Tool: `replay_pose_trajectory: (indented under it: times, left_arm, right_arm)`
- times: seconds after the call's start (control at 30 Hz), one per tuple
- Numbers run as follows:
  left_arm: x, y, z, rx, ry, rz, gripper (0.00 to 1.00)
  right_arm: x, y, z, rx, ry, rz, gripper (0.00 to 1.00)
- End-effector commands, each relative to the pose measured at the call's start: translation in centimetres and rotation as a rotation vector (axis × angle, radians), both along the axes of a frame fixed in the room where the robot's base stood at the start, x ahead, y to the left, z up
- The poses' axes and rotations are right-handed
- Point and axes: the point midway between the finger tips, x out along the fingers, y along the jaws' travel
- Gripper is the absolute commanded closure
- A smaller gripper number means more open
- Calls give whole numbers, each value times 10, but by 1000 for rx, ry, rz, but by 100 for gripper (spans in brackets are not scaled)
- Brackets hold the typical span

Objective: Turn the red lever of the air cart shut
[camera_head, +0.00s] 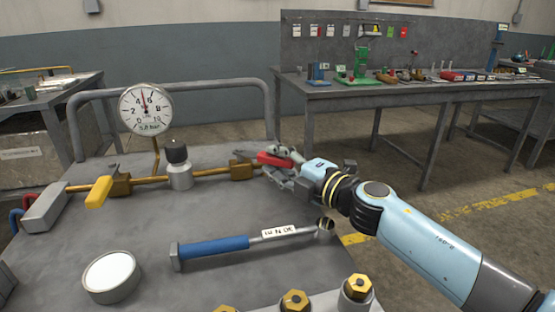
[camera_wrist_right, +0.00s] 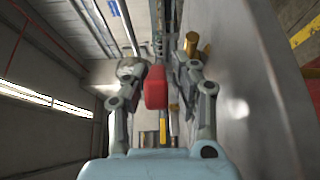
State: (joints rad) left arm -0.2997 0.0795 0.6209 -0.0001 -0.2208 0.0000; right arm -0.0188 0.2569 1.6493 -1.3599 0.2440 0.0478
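The air cart (camera_head: 225,240) fills the lower left of the head view. A brass pipe runs along its top, with a brass valve (camera_head: 240,171) at its right end. The red lever (camera_head: 275,161) is beside that valve, partly hidden by my right gripper (camera_head: 270,164). In the right wrist view the red lever (camera_wrist_right: 155,88) lies between the two fingers of the right gripper (camera_wrist_right: 160,80). The fingers are apart, with a visible gap on the lever's right side; contact on its left side is unclear. My left gripper is out of view.
A yellow lever (camera_head: 99,192), a pressure gauge (camera_head: 146,109) and a black-topped knob (camera_head: 177,152) stand along the pipe. A blue-handled tool (camera_head: 213,246) and a round white-faced container (camera_head: 110,275) occupy the cart's front. A grey rail (camera_head: 200,85) borders the back.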

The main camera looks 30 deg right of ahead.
Motion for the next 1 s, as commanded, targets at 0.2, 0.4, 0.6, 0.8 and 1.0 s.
replay_pose_trajectory:
  times: [0.2, 0.4, 0.6, 0.8, 1.0]
  left_arm:
    - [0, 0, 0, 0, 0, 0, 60]
    - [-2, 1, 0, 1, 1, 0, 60]
    - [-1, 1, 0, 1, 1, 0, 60]
    - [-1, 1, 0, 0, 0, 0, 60]
    - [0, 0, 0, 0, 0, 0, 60]
  right_arm:
    - [0, 0, 1, 0, -2, 0, 60]
    - [-3, -1, 1, -1, -2, 0, 60]
    - [-34, -9, 0, -3, 1, 1, 60]
    - [-71, -19, 0, -1, 1, 1, 60]
    - [-94, -25, 0, -1, 1, 1, 60]
